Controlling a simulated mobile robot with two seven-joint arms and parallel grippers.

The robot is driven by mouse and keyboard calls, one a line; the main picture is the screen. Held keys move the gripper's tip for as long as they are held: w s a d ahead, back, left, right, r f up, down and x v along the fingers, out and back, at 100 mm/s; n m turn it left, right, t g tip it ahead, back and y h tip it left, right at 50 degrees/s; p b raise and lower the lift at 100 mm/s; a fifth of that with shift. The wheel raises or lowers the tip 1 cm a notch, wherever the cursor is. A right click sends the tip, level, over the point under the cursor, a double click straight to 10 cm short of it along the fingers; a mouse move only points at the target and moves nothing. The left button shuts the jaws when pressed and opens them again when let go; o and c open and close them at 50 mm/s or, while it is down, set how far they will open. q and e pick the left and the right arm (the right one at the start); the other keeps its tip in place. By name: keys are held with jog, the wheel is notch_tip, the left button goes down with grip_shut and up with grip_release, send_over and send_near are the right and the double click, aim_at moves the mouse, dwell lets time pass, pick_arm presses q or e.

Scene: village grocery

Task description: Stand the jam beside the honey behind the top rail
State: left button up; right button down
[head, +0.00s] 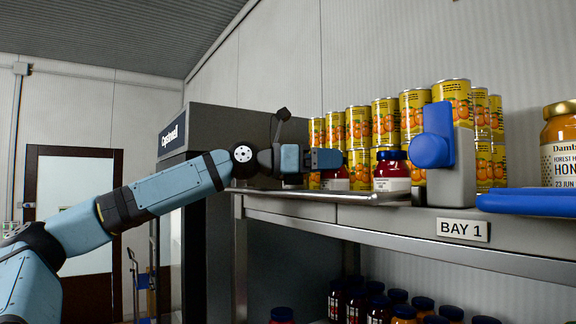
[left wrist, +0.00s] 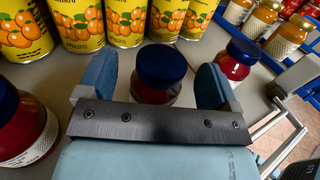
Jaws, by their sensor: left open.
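My left gripper (head: 326,160) is open at the top shelf. In the left wrist view its two blue fingers (left wrist: 152,85) stand on either side of a jam jar with a dark blue lid (left wrist: 160,68). In the head view that jar's red body (head: 336,181) shows just below the gripper. Another blue-lidded jam jar (head: 391,172) stands to its right, and one more (left wrist: 24,130) to its left in the wrist view. A honey jar with a gold lid (head: 561,145) stands at the far right. My right gripper is not in view.
Stacked yellow apricot cans (head: 358,128) stand behind the jam jars. More jars (head: 400,305) fill the lower shelf. A dark cabinet (head: 215,150) is at left.

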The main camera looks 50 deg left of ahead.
pick_arm(q)
jog(key=b+v, duration=0.5)
jog(key=v, duration=0.5)
jog(key=shift+f+b, duration=0.15)
jog(key=shift+b, duration=0.2)
jog(key=shift+s, duration=0.1)
